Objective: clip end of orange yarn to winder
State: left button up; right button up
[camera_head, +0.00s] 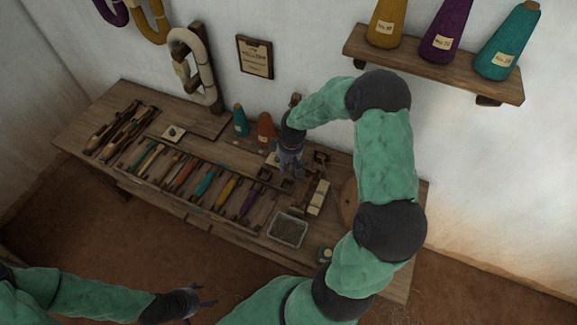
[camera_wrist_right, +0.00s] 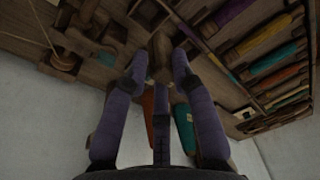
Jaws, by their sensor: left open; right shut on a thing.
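The orange yarn cone (camera_head: 265,129) stands near the back of the bench with a pale label. It also shows in the right wrist view (camera_wrist_right: 147,108), partly behind the fingers. My right gripper (camera_head: 288,168) is low over the bench, just right of the cone. In the right wrist view its fingers (camera_wrist_right: 160,72) are shut on a small brown thing between the tips. I cannot make out the yarn's loose end. A small wooden device with a spool (camera_wrist_right: 63,60), possibly the winder, sits beyond the fingertips. My left gripper (camera_head: 204,299) is open and empty, in front of the bench.
A teal cone (camera_head: 241,120) stands left of the orange one. A row of colored shuttles (camera_head: 205,184) lies along the bench (camera_head: 75,128). A grey tray (camera_head: 288,230) is near the front edge. A wall shelf (camera_head: 435,62) with cones hangs at upper right.

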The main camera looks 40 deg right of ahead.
jog(key=shift+s+d+f+b, duration=0.1)
jog(key=shift+d+f+b, duration=0.1)
jog(key=shift+f+b, duration=1.75)
jog(key=shift+s+d+f+b, duration=0.15)
jog(key=shift+f+b, duration=1)
jog(key=shift+f, duration=1.45)
jog(key=shift+w, duration=0.1)
jog(key=o, duration=1.2)
jog(key=shift+o, duration=0.2)
jog(key=shift+r, duration=0.2)
notch_tip(320, 180, up, 8)
jog(key=p, duration=0.6)
jog(key=shift+f, duration=0.1)
